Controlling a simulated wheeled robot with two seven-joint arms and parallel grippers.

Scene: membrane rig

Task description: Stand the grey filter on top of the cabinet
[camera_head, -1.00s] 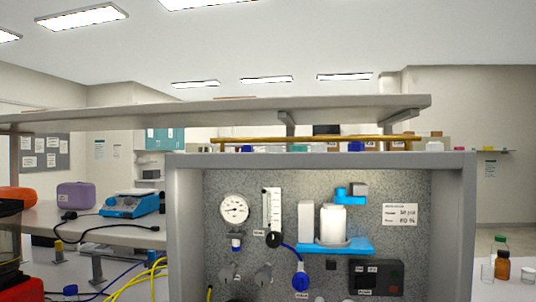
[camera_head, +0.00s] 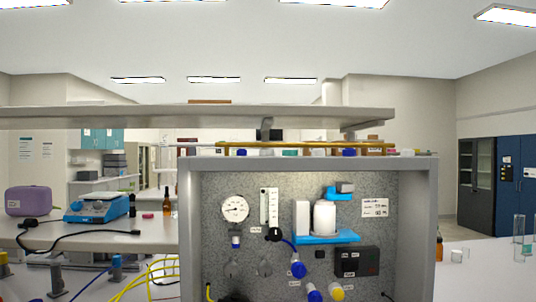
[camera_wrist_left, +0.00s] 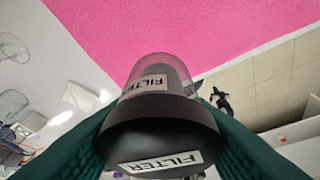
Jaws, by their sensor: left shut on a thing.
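The filter (camera_wrist_left: 160,140) fills the middle of the left wrist view. It has a dark grey base and a see-through grey upper part, both with FILTER labels. My left gripper (camera_wrist_left: 160,128) is shut on it, with a green finger at each side. The cabinet (camera_head: 424,225) stands in the middle of the head view, a grey frame around a speckled panel with gauges and valves. Its top edge shows only as a thin strip. Neither gripper nor the filter shows in the head view.
A grey shelf (camera_head: 330,115) runs above the cabinet's top. A yellow bar (camera_head: 300,145) and several small caps show between them. A bench with a blue device (camera_head: 97,207) is at left. Glassware (camera_head: 519,238) stands on a white surface at right.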

